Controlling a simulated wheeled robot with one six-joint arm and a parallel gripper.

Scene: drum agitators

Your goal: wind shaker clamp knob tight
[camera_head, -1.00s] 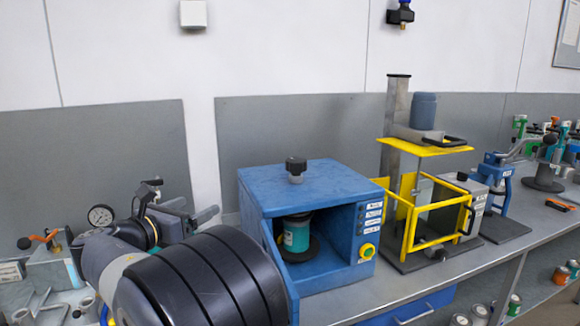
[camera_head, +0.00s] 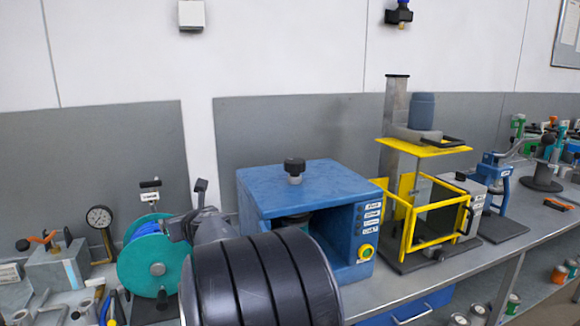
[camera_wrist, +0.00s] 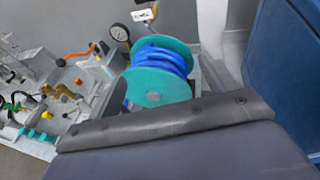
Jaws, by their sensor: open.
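The shaker is a blue box (camera_head: 315,185) on the bench, with an open front bay. Its black clamp knob (camera_head: 294,166) stands upright on a pale stem on top. A can (camera_head: 292,222) inside the bay is mostly hidden by my arm. My gripper (camera_head: 190,208) is open and apart from the knob, to its left and lower in the picture, beside a teal and blue reel. In the wrist view, the shaker's blue side (camera_wrist: 287,80) fills the right edge and the knob is out of sight. Dark gripper parts cover the bottom there.
The teal reel (camera_head: 150,265) stands left of the shaker, with a gauge (camera_head: 99,217) behind it. A yellow-framed machine (camera_head: 432,225) stands close on the shaker's right. The space above the shaker's top is clear up to the wall.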

